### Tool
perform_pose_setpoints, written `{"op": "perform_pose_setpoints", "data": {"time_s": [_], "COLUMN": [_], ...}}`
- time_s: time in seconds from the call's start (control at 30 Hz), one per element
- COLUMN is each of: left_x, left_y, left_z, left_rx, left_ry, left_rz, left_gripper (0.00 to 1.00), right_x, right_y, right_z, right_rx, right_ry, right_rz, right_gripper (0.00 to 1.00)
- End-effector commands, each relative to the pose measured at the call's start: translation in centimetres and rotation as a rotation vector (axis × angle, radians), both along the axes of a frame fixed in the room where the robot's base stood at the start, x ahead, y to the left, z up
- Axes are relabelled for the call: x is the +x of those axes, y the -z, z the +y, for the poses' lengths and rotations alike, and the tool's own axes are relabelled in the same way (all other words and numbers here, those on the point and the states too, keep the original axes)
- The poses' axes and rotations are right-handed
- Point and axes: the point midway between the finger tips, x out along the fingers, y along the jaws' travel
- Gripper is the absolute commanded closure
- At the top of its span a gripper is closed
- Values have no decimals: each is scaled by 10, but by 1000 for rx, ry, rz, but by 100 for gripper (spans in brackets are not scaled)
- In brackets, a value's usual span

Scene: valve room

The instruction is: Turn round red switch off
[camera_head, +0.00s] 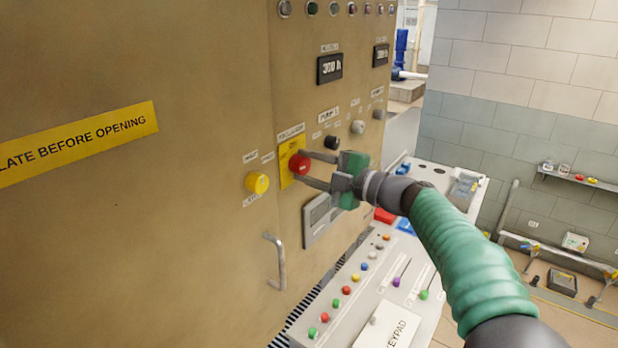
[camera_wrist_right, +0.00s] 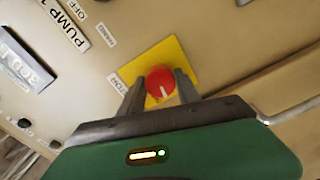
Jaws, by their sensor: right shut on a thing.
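The round red switch (camera_head: 299,163) sits on a yellow plate (camera_head: 287,168) on the tan cabinet front. My right gripper (camera_head: 308,169) reaches in from the right, with one finger above and one below the switch. In the right wrist view its fingers (camera_wrist_right: 158,92) stand on both sides of the switch, shut on it. My left gripper is not in view.
A yellow round knob (camera_head: 257,183) is left of the switch. Black (camera_head: 332,143) and grey (camera_head: 358,127) knobs are to its upper right. A cabinet handle (camera_head: 275,262) and a sloped console (camera_head: 345,296) with several coloured buttons lie below.

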Motion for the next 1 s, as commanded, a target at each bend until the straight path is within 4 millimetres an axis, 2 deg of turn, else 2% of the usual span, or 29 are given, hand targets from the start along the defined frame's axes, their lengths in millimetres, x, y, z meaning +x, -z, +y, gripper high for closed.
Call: {"op": "perform_pose_setpoints", "data": {"time_s": [0.03,0.3,0.87,0.9,1.0], "left_x": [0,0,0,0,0], "left_y": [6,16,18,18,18], "left_z": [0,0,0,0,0], "left_rx": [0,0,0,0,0], "left_ry": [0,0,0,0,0], "left_rz": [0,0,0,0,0], "left_gripper": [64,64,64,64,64], "right_x": [0,0,0,0,0], "right_y": [2,1,1,1,1], "right_z": [0,0,0,0,0], "right_rx": [-15,-82,-104,-104,-104], "right_ry": [1,1,0,0,0], "right_rz": [-24,-114,-139,-139,-138], "right_gripper": [100,100,100,59,46]}}
